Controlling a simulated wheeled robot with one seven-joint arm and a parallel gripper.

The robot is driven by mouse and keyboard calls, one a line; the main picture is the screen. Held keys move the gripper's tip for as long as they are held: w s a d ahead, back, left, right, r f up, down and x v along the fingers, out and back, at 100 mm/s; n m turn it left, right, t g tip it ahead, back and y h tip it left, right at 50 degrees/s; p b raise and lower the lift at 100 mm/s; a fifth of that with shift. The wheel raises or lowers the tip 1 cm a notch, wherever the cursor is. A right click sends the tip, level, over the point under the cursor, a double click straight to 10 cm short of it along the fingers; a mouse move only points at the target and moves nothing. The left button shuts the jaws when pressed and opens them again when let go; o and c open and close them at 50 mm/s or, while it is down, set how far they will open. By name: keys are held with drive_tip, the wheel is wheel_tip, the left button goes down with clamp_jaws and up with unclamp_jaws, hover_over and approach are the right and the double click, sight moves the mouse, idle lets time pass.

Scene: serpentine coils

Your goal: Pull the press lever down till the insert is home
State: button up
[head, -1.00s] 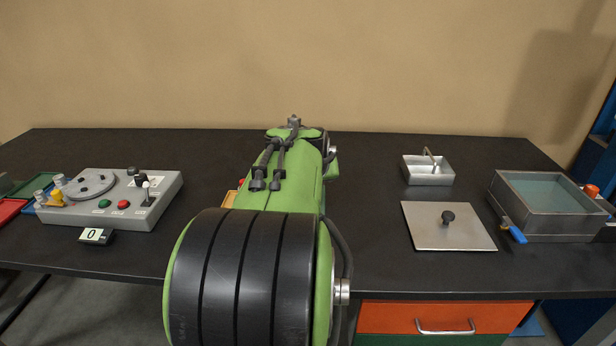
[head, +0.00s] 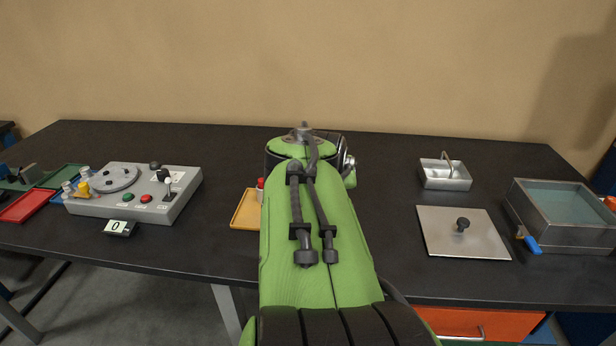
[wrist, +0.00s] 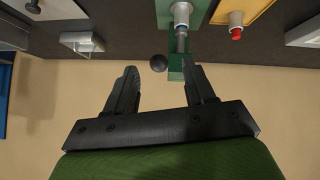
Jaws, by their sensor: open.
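In the wrist view the green press (wrist: 176,72) stands at top centre, with a grey metal ram or column on it. A round black knob (wrist: 158,63), apparently the lever's end, shows just left of it. My gripper (wrist: 160,66) is open and empty. The knob appears between the two fingertips in the picture; I cannot tell how far ahead of them it is. The right finger overlaps the press's green part in view. In the head view my arm hides the press, the lever and my gripper. The insert cannot be made out.
A yellow tray (head: 245,212) with a red-capped bottle (head: 260,186) lies left of my arm. Further left is a grey control box (head: 140,200). At right are a small metal tray (head: 445,178), a flat lid (head: 440,238) and a water bath (head: 570,236).

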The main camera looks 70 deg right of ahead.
drive_tip(key=shift+a+f+p+v, duration=0.15)
drive_tip(key=shift+p+v, duration=0.15)
drive_tip(key=shift+v, duration=0.5)
drive_tip(key=shift+a+f+p+v, duration=0.1)
drive_tip(key=shift+p+v, duration=0.25)
drive_tip(key=shift+v, duration=0.45)
drive_tip(key=shift+a+f+p+v, duration=0.15)
drive_tip(key=shift+p+v, duration=0.15)
drive_tip(key=shift+v, duration=0.55)
